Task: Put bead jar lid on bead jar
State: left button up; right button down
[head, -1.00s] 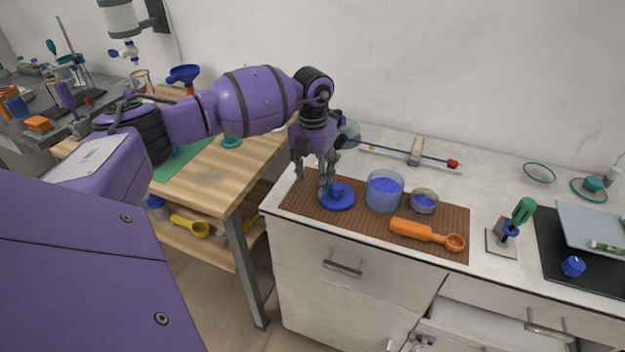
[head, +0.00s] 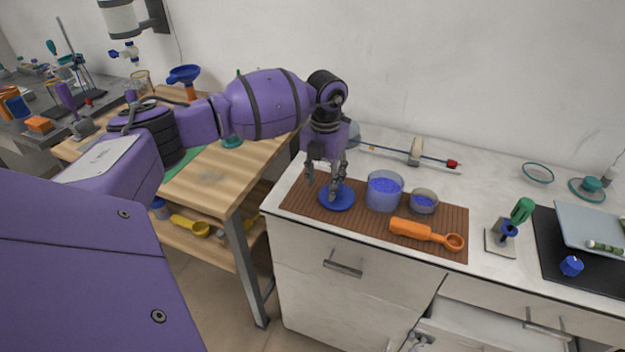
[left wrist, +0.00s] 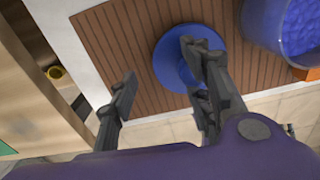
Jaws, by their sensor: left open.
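The bead jar lid (head: 337,203) is a blue disc with a knob, lying on the brown slatted mat (head: 300,196). The bead jar (head: 384,192) is clear, holds blue beads and stands uncovered just right of the lid. It is partly visible in the left wrist view (left wrist: 285,28). My left gripper (head: 323,188) is open and points down over the lid's left part. In the left wrist view, its right-hand finger overlaps the lid (left wrist: 168,62) and hides part of the knob, while the other finger is left of the disc. I cannot tell whether it touches. My right gripper is not in view.
A small dish of blue beads (head: 424,202) stands right of the jar. An orange scoop (head: 415,231) lies in front of them on the mat. A green-handled tool on a stand (head: 502,240) is further right.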

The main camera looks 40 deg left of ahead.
pick_arm(q)
jog(key=shift+w+d, duration=0.2)
jog(key=shift+d, duration=0.85)
jog(key=shift+w+d, duration=0.1)
jog(key=shift+d, duration=0.7)
jog(key=shift+p, duration=0.3)
jog(key=shift+c, duration=0.3)
grip_shut()
